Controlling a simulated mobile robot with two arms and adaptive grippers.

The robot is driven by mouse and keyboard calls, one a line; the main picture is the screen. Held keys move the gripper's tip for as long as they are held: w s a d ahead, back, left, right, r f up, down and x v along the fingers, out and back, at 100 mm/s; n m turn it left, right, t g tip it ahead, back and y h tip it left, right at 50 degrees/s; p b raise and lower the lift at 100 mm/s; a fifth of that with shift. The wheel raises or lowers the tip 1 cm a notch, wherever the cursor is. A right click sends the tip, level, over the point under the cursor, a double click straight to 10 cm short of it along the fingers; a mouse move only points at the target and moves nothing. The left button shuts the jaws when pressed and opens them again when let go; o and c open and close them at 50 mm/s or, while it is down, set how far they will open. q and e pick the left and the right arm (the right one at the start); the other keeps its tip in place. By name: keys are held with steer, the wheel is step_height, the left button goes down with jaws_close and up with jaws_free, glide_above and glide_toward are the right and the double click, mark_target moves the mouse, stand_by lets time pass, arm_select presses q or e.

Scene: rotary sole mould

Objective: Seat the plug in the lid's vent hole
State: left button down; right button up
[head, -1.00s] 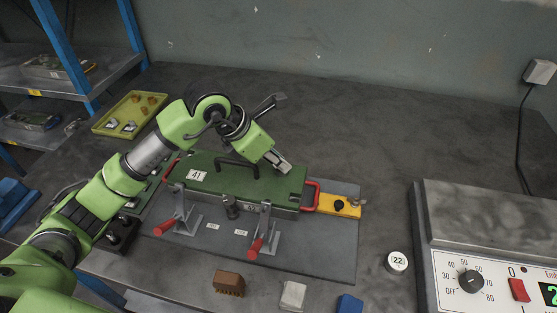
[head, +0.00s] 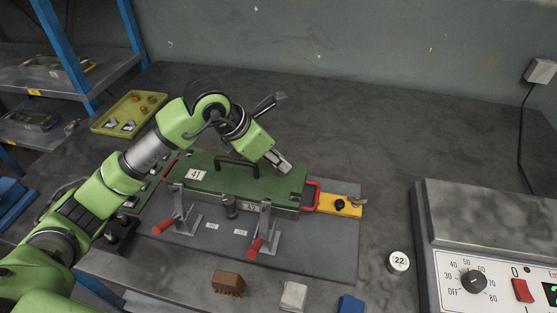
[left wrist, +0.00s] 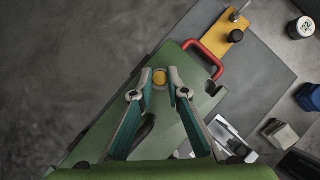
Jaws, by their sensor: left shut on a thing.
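The green lid (head: 213,180) lies on the mould, with a black handle on top and a "41" label at its left. My left gripper (head: 284,167) points down at the lid's right end. In the left wrist view its fingertips (left wrist: 160,82) are shut on a small round yellow-topped plug (left wrist: 160,77) over the green lid (left wrist: 187,58). The vent hole is not visible, and I cannot tell whether the plug is above it or in it. My right gripper is not in view.
Two toggle clamps with red grips (head: 257,246) stand at the mould's front. A yellow plate with a black knob (head: 340,205) sits at its right. A "22" pot (head: 398,262), a brush (head: 228,283) and a control box (head: 490,235) are nearby.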

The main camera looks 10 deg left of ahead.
arm_select(q)
steer(key=c, duration=1.9)
jaws_free()
steer(key=o, duration=0.5)
steer(key=shift+r, duration=0.1)
steer(key=shift+r+p, duration=1.9)
steer(key=shift+r, duration=1.5)
